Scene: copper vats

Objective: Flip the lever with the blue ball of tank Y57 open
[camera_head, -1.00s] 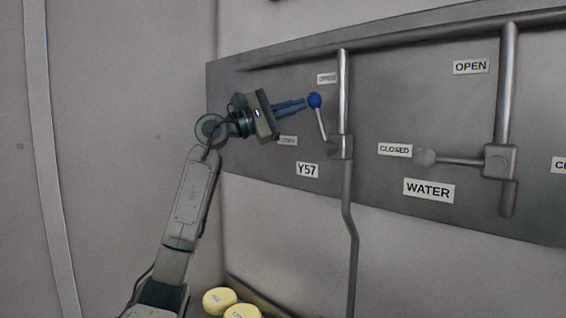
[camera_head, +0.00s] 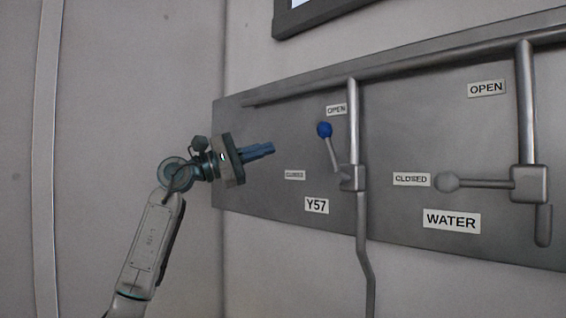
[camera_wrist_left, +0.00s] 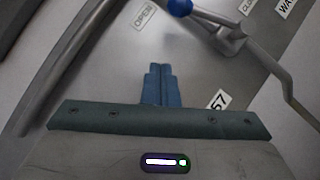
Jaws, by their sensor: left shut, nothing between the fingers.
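The lever with the blue ball (camera_head: 324,130) sits on the valve of the pipe above the Y57 label (camera_head: 316,205). Its arm points steeply up and a little left, with the ball just below the OPEN label (camera_head: 336,109). The CLOSED label (camera_head: 295,175) is lower left of it. My left gripper (camera_head: 268,149) is shut and empty, left of the ball and apart from it. In the left wrist view the shut fingers (camera_wrist_left: 161,85) point at the panel, and the blue ball (camera_wrist_left: 180,7) is at the top edge, partly cut off. My right gripper is not in view.
To the right, a second lever with a grey ball (camera_head: 446,182) lies level beside its own CLOSED label, above the WATER label (camera_head: 452,220). A vertical pipe (camera_head: 362,240) runs down from the Y57 valve. A dark-framed panel (camera_head: 300,22) hangs above.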

